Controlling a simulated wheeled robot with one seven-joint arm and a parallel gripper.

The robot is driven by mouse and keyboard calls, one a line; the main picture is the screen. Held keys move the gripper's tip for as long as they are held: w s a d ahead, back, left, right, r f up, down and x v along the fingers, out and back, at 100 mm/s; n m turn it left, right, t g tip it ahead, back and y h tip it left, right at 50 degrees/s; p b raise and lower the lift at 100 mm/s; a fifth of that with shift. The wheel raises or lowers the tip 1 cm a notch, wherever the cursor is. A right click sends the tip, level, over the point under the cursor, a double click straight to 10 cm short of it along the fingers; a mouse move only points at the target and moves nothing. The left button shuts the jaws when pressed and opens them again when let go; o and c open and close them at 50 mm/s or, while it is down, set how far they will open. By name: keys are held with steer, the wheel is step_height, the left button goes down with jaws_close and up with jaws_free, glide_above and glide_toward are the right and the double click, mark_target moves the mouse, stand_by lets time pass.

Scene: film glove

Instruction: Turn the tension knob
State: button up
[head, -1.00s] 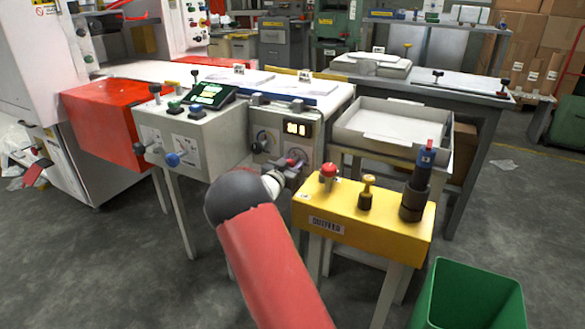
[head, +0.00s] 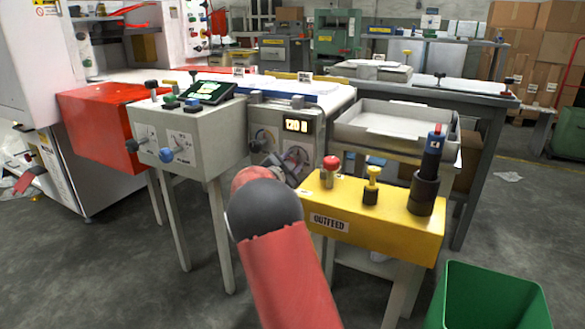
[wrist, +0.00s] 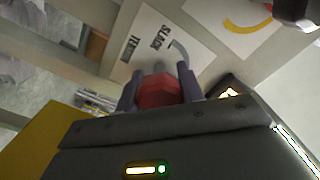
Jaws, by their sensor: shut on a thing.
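The red tension knob (wrist: 160,91) sits in front of a white plate (wrist: 165,45) that reads SLACK and TENSION, with a grey curved mark. My gripper (wrist: 158,84) has its two dark fingers on either side of the knob, shut on it. In the head view my gripper (head: 284,170) is at the front of the grey panel (head: 316,126) below a lit display (head: 298,126). My arm hides the knob there. The knob's exact angle on its scale is hard to tell.
A yellow OUTFEED box (head: 345,228) with a red button (head: 331,163) and a dark blue-topped post (head: 428,165) stands close to my arm's right. A grey control box (head: 195,150) with levers is at the left. A green bin (head: 485,300) is at front right.

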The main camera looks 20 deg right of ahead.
steer(key=shift+f, duration=0.1)
stand_by(0.4)
steer(key=o, duration=1)
steer(key=v, duration=0.7)
steer(key=shift+s+a, duration=0.25)
steer(key=shift+a, duration=0.1)
